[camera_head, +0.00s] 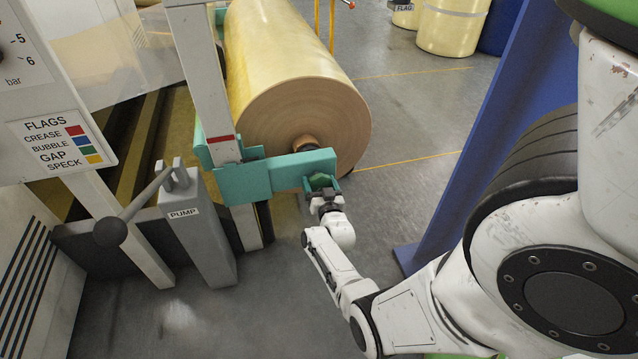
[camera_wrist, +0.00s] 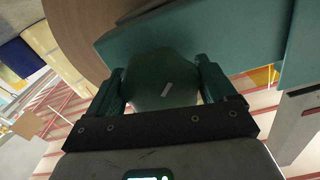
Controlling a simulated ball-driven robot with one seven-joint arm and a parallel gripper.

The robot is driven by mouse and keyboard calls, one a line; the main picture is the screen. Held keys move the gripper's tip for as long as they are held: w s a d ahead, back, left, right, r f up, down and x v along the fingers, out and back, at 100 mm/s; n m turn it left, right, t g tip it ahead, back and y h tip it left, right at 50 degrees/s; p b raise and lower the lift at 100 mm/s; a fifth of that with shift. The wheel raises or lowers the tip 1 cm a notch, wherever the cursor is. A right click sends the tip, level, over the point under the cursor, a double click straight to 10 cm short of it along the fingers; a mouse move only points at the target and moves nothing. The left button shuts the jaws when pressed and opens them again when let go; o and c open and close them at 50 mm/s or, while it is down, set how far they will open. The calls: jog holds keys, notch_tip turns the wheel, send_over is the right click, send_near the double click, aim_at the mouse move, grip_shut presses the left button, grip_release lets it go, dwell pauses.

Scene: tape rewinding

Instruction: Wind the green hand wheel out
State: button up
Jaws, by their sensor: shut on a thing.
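The green hand wheel (camera_head: 319,181) sits at the lower side of the teal arm (camera_head: 262,177) that carries the big yellow film roll (camera_head: 280,75). My gripper (camera_head: 324,194) reaches up to the wheel from below and is shut on it. In the wrist view the dark green wheel (camera_wrist: 160,85) fills the space between my two fingers, with a small pale mark on its face. One finger lies along each side of it. The wheel's far side and its shaft are hidden.
A grey post labelled PUMP (camera_head: 200,225) with a ball-ended lever (camera_head: 112,231) stands to the left. A blue upright (camera_head: 485,135) stands to the right of the wheel. A FLAGS sign (camera_head: 62,140) is at far left. Grey floor (camera_head: 270,290) is open below.

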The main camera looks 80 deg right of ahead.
jog(key=n, duration=0.5)
jog(key=shift+f+n, duration=0.1)
jog(key=shift+n, duration=0.2)
jog(key=n+p, duration=0.1)
jog(key=n, duration=0.4)
jog(key=shift+s, duration=0.15)
jog(key=n, duration=0.5)
jog(key=shift+n, duration=0.4)
jog(key=n, duration=0.5)
jog(key=shift+n, duration=0.3)
jog(key=o, duration=0.9)
jog(key=shift+d+r, duration=0.1)
jog(key=shift+r, duration=0.15)
jog(key=shift+c, duration=0.2)
jog(key=shift+p, duration=0.3)
